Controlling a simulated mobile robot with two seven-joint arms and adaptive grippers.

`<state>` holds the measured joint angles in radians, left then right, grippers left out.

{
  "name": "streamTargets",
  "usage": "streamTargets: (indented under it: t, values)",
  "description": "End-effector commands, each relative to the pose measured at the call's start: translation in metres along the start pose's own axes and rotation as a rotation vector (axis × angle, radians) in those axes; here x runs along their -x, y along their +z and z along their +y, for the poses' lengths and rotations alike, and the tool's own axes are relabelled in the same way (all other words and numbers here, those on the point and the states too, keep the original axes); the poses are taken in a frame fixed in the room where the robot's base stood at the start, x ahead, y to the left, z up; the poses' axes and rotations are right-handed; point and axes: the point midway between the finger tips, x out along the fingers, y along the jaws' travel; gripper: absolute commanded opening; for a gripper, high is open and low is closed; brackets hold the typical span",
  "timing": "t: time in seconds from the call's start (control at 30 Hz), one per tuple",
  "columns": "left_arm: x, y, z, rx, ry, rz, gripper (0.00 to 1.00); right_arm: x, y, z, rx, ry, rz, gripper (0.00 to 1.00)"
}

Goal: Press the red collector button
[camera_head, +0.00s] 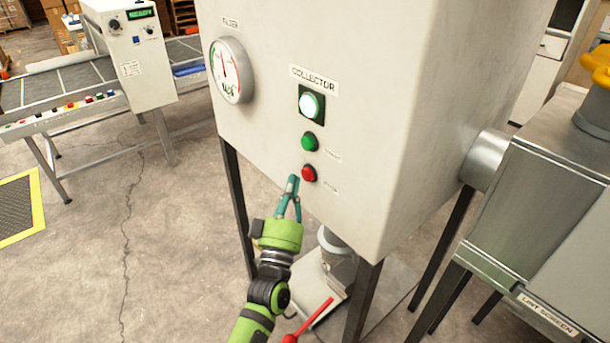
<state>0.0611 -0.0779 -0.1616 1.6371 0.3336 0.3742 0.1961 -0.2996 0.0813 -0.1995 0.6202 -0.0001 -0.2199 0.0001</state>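The red collector button (309,173) sits on the front of the white collector cabinet (400,110), below the green button (310,141) and the lit green-white lamp (311,104). My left gripper (294,179) has teal fingers on a green body and points up at the panel. Its fingertips are just left of the red button and slightly below it; I cannot tell whether they touch the panel. The fingers spread in the middle and come close together at the tips. Nothing shows between them. My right gripper is not in view.
A round filter gauge (231,71) is at the upper left of the cabinet. A red-knobbed lever (308,320) stands below, by the cabinet legs. A metal lint screen unit (540,210) is at the right. A conveyor (60,87) stands at the back left.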

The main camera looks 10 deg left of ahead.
Motion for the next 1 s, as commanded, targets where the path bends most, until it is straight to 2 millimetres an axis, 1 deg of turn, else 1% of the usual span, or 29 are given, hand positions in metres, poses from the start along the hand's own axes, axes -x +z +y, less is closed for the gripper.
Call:
streamTargets:
  t: [0.33, 0.6, 1.0]
  values:
    - [-0.0002, 0.0003, 0.0000, 0.000, 0.000, 0.000, 0.00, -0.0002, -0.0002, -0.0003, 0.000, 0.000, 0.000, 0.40]
    - [-0.0056, 0.0057, 0.0020, -0.001, 0.000, 0.000, 0.00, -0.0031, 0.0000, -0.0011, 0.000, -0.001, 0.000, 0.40]
    - [-0.0063, 0.0060, 0.0025, 0.000, 0.000, 0.000, 0.00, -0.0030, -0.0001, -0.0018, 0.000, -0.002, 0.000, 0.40]
